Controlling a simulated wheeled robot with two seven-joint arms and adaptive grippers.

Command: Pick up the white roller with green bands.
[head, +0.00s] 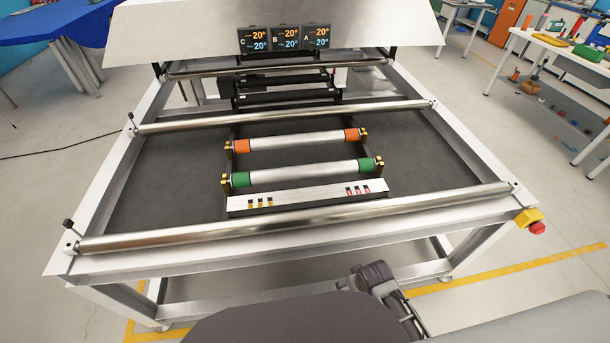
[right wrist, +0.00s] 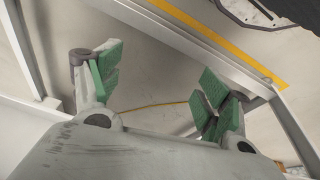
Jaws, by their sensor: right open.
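The white roller with green bands (head: 302,173) lies level across the machine, held at both ends in brass-coloured brackets. It is the nearer of two similar rollers, just behind a white control strip (head: 305,197). My right gripper (right wrist: 163,84) is open and empty in the right wrist view, its green-padded fingers spread apart over the floor and frame legs. The roller is not in that view. In the head view, part of my arm shows at the bottom, in front of the machine and well short of the roller. My left gripper is not in view.
A white roller with orange bands (head: 297,140) lies behind the green-banded one. A long metal bar (head: 300,217) crosses the frame in front. A red emergency button (head: 537,228) juts from the right front corner. Temperature displays (head: 285,38) stand at the back.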

